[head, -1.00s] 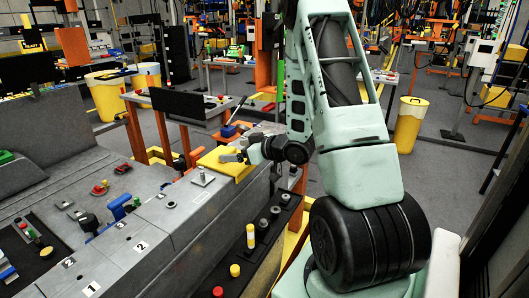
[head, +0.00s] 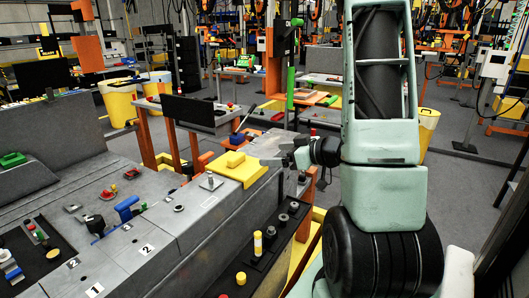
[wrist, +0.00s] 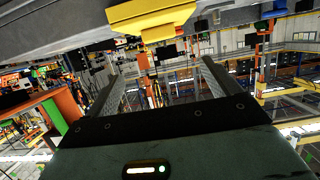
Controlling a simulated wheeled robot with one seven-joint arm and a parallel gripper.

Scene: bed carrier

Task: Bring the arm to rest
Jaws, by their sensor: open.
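My gripper (wrist: 160,88) is open in the wrist view, with its two ridged fingers wide apart and nothing between them. In the head view my gripper (head: 285,160) is small and partly hidden by my own arm, just right of a yellow block on a yellow plate (head: 238,172) at the end of the grey bench. The yellow plate also shows at the top of the wrist view (wrist: 150,18). My gripper looks apart from it. My arm stands folded upright at the right of the head view.
The grey bench (head: 130,220) with switches and coloured parts fills the left. A dark shelf (head: 255,265) with knobs and a yellow cylinder runs along its right side. A small table with a black screen (head: 193,111) stands behind. Grey floor (head: 463,185) lies open at right.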

